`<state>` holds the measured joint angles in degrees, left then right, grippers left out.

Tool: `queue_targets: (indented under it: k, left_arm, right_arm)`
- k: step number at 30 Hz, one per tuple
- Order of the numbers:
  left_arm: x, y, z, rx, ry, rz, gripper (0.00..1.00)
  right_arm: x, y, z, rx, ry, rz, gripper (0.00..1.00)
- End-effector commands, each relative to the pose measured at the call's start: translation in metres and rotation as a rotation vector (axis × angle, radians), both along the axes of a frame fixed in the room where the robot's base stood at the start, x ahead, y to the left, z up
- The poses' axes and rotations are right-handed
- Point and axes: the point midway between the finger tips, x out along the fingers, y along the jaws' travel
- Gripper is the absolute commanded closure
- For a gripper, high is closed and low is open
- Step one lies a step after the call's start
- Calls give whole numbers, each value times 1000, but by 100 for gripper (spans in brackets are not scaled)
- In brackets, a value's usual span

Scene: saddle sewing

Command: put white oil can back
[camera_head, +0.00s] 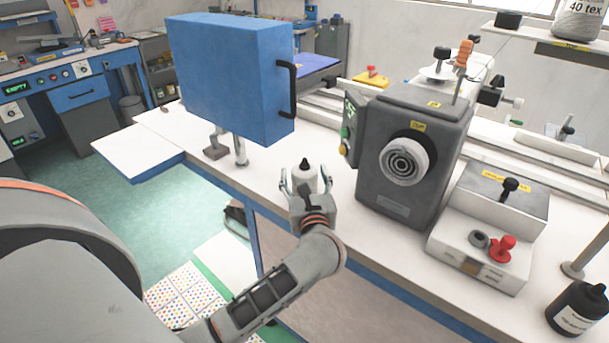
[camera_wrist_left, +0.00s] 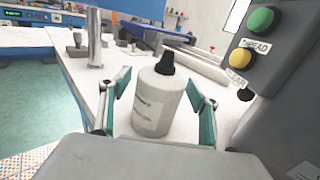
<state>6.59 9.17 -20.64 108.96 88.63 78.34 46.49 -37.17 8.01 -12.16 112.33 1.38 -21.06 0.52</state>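The white oil can (camera_head: 305,179), a white bottle with a black nozzle cap, stands upright on the white bench top near its front edge. It also shows in the left wrist view (camera_wrist_left: 156,105), with a small label on its side. My left gripper (camera_head: 304,187) is at the can, one finger on each side of it. In the left wrist view the fingers (camera_wrist_left: 158,78) are spread, and narrow gaps show between them and the can. The can's base is partly hidden by the gripper. My right gripper is not in view.
A grey machine (camera_head: 410,155) stands close to the right of the can. A blue box with a black handle (camera_head: 230,75) is raised on metal posts to the left. A black bottle (camera_head: 580,308) stands at the far right. Some bare bench lies behind the can.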

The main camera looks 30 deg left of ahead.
Motion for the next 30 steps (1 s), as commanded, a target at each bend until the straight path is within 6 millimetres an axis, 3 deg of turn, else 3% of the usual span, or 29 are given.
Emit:
queue_targets:
  k: [8,22,30]
  left_arm:
    - [-3,-3,2,-1,0,-1,38]
    - [-70,-60,1,-3,2,0,38]
    - [-90,-77,3,-1,0,0,38]
  right_arm:
    - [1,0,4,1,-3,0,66]
    - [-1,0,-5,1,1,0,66]
    - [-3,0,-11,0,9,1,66]
